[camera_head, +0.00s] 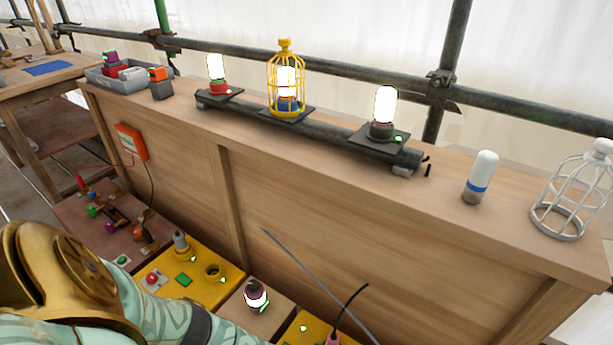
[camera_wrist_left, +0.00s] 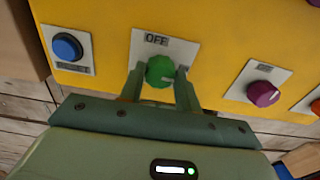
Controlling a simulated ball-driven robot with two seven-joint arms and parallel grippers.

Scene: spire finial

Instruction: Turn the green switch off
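The green switch (camera_wrist_left: 160,71) is a round knob on a white plate on a yellow panel in the left wrist view. The plate reads OFF above the knob. A pale mark on the knob points to the right, toward a partly hidden label. My left gripper (camera_wrist_left: 161,76) has one finger on each side of the knob, with the knob filling the gap, and looks shut on it. In the head view my left arm crosses the lower left, but its gripper does not show. My right gripper is in neither view.
A blue button (camera_wrist_left: 66,46) sits left of the green switch and a purple knob (camera_wrist_left: 263,93) right of it. In the head view, lit lamps stand on a dark rail (camera_head: 330,128) on the wooden bench. A white cage (camera_head: 577,190) stands at the right end.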

